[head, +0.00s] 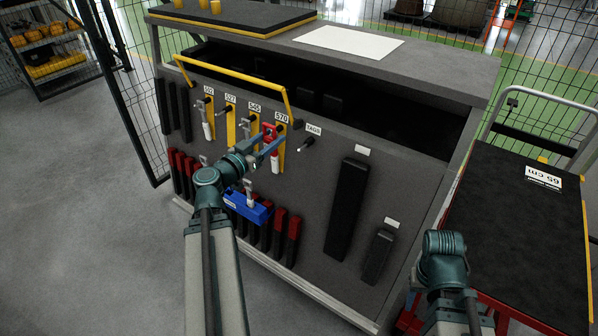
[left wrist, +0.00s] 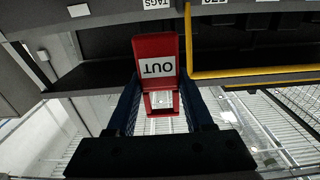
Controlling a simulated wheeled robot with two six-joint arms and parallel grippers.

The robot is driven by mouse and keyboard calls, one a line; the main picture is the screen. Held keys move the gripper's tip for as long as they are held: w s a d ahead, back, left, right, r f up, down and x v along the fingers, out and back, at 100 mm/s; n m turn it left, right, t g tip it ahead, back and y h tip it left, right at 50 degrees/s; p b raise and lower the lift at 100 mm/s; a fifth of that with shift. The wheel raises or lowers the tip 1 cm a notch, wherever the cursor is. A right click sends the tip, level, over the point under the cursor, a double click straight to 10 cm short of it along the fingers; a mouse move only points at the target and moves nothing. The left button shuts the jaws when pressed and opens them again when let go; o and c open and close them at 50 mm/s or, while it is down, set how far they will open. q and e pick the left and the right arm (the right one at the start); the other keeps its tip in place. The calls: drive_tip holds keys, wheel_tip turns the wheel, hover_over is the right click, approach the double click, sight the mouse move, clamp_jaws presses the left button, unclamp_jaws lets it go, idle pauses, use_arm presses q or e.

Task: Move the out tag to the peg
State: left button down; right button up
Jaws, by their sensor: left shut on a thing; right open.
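The red out tag (left wrist: 157,68) is between the blue fingers of my left gripper (left wrist: 160,100) in the left wrist view. Its white label reads OUT. In the head view the tag (head: 268,130) shows as a small red piece at my left gripper (head: 271,140), in front of the yellow strip under the 570 label. My left gripper is shut on it. The peg (head: 307,146) sticks out of the grey panel under the TAGS label, a little right of my left gripper, and looks bare. My right arm shows at the lower right; its gripper is not visible.
A blue bin (head: 260,213) sits below. Black holders (head: 347,208) are at right. A black-topped cart (head: 525,215) stands further right.

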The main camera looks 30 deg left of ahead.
use_arm(q)
drive_tip(key=w+f+b, duration=0.3)
drive_tip(key=f+b, duration=0.4)
drive_tip(key=w+f+b, duration=0.4)
drive_tip(key=f+b, duration=0.2)
drive_tip(key=f, duration=0.1)
drive_tip(key=shift+d+f+b, duration=0.2)
drive_tip(key=shift+d+b, duration=0.1)
drive_tip(key=shift+b, duration=0.1)
drive_tip(key=shift+w, duration=0.1)
drive_tip(key=w+f+b, duration=0.1)
drive_tip(key=w, duration=0.8)
drive_tip(key=shift+w+d+f+b, duration=0.25)
drive_tip(key=shift+d+f+b, duration=0.05)
drive_tip(key=shift+d+f, duration=0.05)
idle(0.5)
drive_tip(key=shift+c, duration=1)
unclamp_jaws()
